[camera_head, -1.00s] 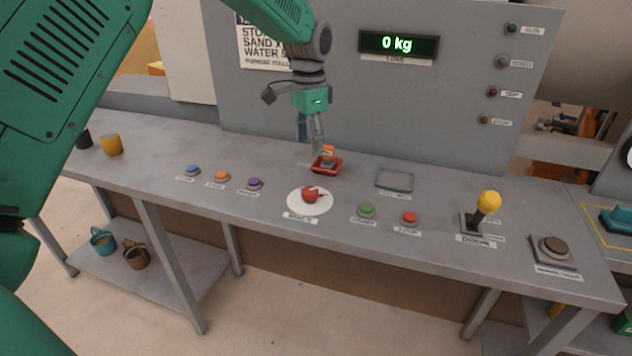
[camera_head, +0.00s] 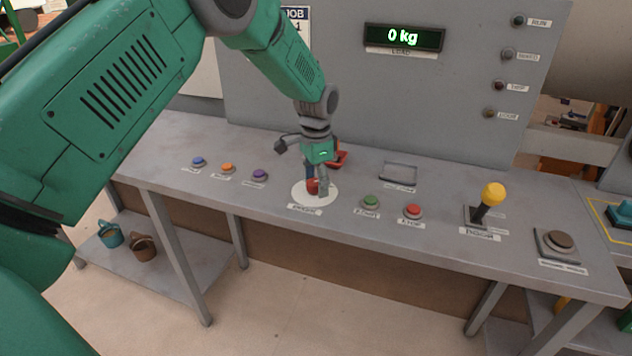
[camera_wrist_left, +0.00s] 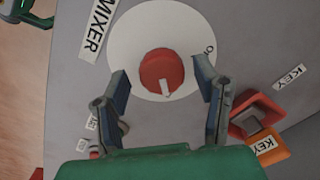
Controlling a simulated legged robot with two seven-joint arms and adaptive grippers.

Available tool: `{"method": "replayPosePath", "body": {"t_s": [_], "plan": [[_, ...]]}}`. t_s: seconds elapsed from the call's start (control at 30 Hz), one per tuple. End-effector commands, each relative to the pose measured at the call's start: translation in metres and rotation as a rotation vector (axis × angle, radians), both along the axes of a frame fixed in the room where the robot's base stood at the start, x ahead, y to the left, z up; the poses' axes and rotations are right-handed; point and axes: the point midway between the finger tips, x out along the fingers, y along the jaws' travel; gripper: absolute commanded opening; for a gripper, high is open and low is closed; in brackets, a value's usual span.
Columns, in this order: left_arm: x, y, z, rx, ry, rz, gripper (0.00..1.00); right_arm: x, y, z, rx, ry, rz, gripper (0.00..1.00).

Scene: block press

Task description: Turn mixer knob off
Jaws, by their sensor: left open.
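The red mixer knob (camera_head: 312,186) sits on a round white plate (camera_head: 301,194) on the grey console. In the left wrist view the red knob (camera_wrist_left: 162,72) shows whole, with a white pointer mark on its lower part, and the plate (camera_wrist_left: 125,45) around it bears a partly visible label at its right edge. A "MIXER" label (camera_wrist_left: 98,28) lies beside the plate. My left gripper (camera_head: 319,192) is over the knob. In the wrist view its two fingers (camera_wrist_left: 163,84) are open, one on each side of the knob, with gaps between. My right gripper is not in view.
A red key holder (camera_head: 337,159) is just behind the gripper; an orange key tag (camera_wrist_left: 267,146) shows in the wrist view. Green (camera_head: 370,202) and red (camera_head: 413,211) buttons and a yellow-topped lever (camera_head: 489,199) stand to the right. Blue, orange and purple buttons (camera_head: 260,175) are left.

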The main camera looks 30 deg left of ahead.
Motion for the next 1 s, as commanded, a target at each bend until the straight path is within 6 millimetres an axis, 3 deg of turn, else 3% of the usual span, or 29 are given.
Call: {"method": "replayPosePath", "body": {"t_s": [0.1, 0.27, 0.67, 1.0], "plan": [[0.0, 0.002, -0.001, -0.002, 0.0, 0.001, 0.56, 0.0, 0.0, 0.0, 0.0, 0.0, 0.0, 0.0], [0.0, 0.003, -0.001, -0.003, 0.001, 0.001, 0.07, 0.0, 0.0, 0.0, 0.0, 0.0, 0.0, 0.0], [-0.002, 0.004, -0.002, 0.0, 0.007, 0.044, 0.07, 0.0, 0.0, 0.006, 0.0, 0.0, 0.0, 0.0], [-0.003, 0.003, -0.001, 0.001, 0.01, 0.271, 0.07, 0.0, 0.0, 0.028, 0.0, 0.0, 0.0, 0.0]]}}
